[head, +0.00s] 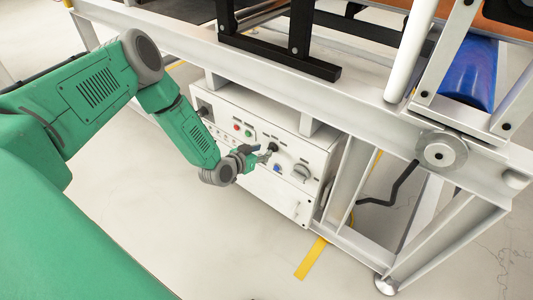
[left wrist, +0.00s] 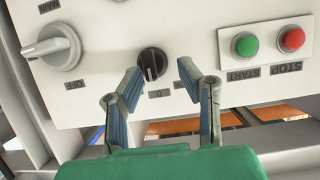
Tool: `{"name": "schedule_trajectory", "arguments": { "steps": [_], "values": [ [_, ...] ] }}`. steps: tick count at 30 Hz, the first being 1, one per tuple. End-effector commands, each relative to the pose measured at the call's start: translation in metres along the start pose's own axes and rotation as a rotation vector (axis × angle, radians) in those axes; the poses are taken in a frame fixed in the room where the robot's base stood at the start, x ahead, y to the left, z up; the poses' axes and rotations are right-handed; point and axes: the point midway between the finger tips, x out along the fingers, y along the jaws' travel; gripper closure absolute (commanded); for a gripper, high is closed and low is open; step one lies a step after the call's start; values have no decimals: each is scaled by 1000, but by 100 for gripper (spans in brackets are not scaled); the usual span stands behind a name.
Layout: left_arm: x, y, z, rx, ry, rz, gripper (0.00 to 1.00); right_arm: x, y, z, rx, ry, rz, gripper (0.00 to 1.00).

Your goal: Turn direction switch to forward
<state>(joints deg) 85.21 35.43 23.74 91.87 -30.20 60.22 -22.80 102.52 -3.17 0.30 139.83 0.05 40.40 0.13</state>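The direction switch appears to be the small black knob (left wrist: 152,63) on the white control panel (left wrist: 110,25). In the left wrist view the knob lies between the two fingertips of my left gripper (left wrist: 159,72), with a visible gap on each side. The labels by it show upside down and are partly hidden by the fingers. In the head view my left gripper (head: 264,154) is in front of the control box, close to the black knob (head: 273,147). The gripper is open and holds nothing. My right gripper is in neither view.
A large grey MAIN/OFF rotary switch (left wrist: 55,47) is left of the knob in the wrist view. Green START (left wrist: 245,45) and red STOP (left wrist: 291,40) buttons are to the right. The box sits under a white steel frame (head: 370,115). Floor in front is clear.

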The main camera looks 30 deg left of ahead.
Motion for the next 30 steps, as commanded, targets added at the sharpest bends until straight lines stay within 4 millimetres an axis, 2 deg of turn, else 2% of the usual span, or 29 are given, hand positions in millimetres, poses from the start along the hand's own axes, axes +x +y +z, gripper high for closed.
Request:
{"name": "schedule_trajectory", "arguments": {
  "steps": [3,6,16,17,19,20,30],
  "values": [
    [16,3,0,4,1,-1,68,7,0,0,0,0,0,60],
    [23,4,-2,6,0,-1,68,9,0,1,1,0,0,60],
    [27,1,0,-1,0,2,68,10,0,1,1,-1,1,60],
    [27,1,0,-1,0,2,71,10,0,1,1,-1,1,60],
    [27,1,0,-1,0,2,96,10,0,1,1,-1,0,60],
    [27,1,0,-1,-1,2,100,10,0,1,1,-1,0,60],
    [26,0,1,5,-4,-4,100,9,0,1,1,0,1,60]
  ]
}}
